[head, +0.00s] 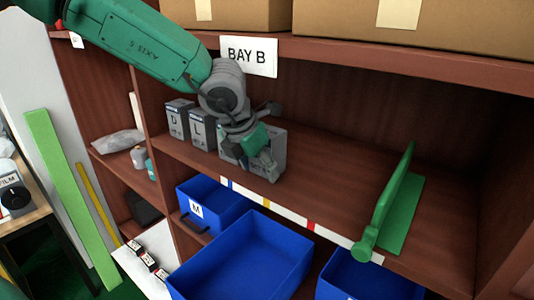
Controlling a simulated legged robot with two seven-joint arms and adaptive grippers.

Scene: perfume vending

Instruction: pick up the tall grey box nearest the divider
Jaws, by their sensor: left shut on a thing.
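Several tall grey boxes stand in a row on the shelf (330,205) under the BAY B sign. A box marked D (177,119) is leftmost, and a box marked L (201,129) stands beside it. My left gripper (262,158) is in front of the right end of the row, shut on the grey box (280,148) there. This box is the one nearest the green divider (398,205), with a wide gap between them. My gripper and wrist hide much of its front and part of the box to its left. My right gripper is not in view.
Blue bins (240,258) sit below the shelf's front edge. Cardboard boxes (455,22) fill the shelf above, whose edge is close over my arm. A wooden upright (146,120) stands left of the row. The shelf between the held box and green divider is clear.

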